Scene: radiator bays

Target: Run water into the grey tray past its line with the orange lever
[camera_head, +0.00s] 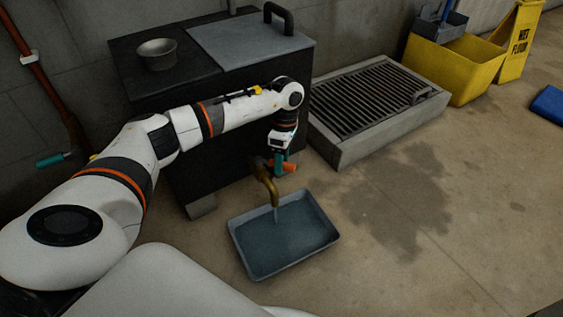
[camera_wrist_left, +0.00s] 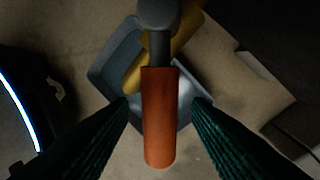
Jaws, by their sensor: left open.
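The grey tray (camera_head: 300,261) lies on the floor below a brass tap (camera_head: 266,184). A thin stream of water (camera_head: 276,214) runs from the spout into it, and water covers its floor. I cannot make out the line on its wall. The orange lever (camera_head: 289,167) sits at the top of the tap. My left gripper (camera_head: 277,166) is at the lever. In the left wrist view the lever (camera_wrist_left: 158,120) lies between the two teal fingers (camera_wrist_left: 160,102), which are open with gaps on both sides. The tray (camera_wrist_left: 108,68) shows behind it. My right gripper is not in view.
A dark cabinet (camera_head: 222,168) with a metal bowl (camera_head: 157,52) stands behind the tap. A floor grate (camera_head: 350,142) lies to the right, with a yellow bucket (camera_head: 455,70) and wet-floor sign (camera_head: 519,40) beyond. The floor right of the tray is clear, with a damp patch.

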